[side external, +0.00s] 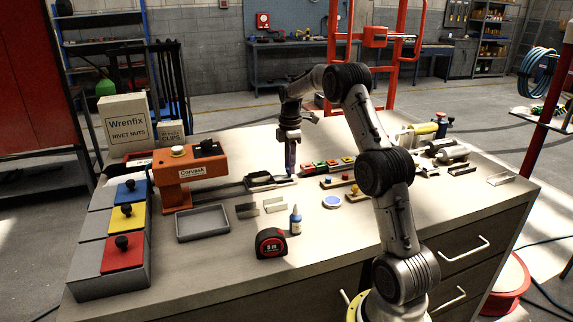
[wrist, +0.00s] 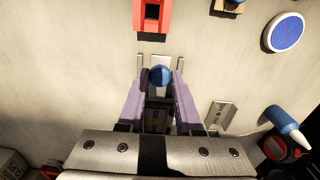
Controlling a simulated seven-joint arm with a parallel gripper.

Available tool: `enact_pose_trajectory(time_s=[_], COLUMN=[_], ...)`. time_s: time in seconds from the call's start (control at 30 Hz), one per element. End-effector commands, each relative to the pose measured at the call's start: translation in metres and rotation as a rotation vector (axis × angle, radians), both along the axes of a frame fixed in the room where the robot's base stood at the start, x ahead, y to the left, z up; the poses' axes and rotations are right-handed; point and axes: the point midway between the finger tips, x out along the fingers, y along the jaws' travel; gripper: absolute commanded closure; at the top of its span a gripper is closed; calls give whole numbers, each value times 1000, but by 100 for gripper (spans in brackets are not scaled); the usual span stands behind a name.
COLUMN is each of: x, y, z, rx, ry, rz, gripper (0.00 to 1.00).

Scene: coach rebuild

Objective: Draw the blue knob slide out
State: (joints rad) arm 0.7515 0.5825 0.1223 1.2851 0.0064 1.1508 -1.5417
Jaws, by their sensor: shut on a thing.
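The blue knob (wrist: 160,75) is a round ball between my two purple fingertips in the wrist view. My gripper (wrist: 161,78) is shut on it. A pale slide plate (wrist: 162,60) shows just beyond the knob, between two short upright metal strips. In the side view my gripper (side external: 290,172) points down at the right end of a low dark-and-white fixture (side external: 265,182) on the bench. The knob is hidden there by the fingers. Much of the slide lies hidden under my gripper in the wrist view.
A red block (wrist: 152,15) stands close beyond the fingertips. A row of coloured blocks (side external: 322,167) is just right of my gripper. An orange press (side external: 190,175) stands left. A glue bottle (side external: 295,220) and tape measure (side external: 271,243) are in front.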

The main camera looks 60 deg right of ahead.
Motion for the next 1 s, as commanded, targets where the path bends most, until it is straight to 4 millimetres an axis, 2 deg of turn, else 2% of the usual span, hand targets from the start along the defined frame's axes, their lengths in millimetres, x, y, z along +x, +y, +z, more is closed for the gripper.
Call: enact_pose_trajectory(time_s=[0.03,0.2,0.5,0.63,0.77,1.0], x=[-4,-4,-2,-2,-2,-2], y=[-5,-4,-3,-3,-3,-3], z=[1,1,1,10,32,84], rx=[-10,-7,-5,-6,-8,-9], ry=[6,6,5,4,1,1], rz=[-4,-4,-3,-2,-2,-3], gripper=[64,36,36,36,36,36])
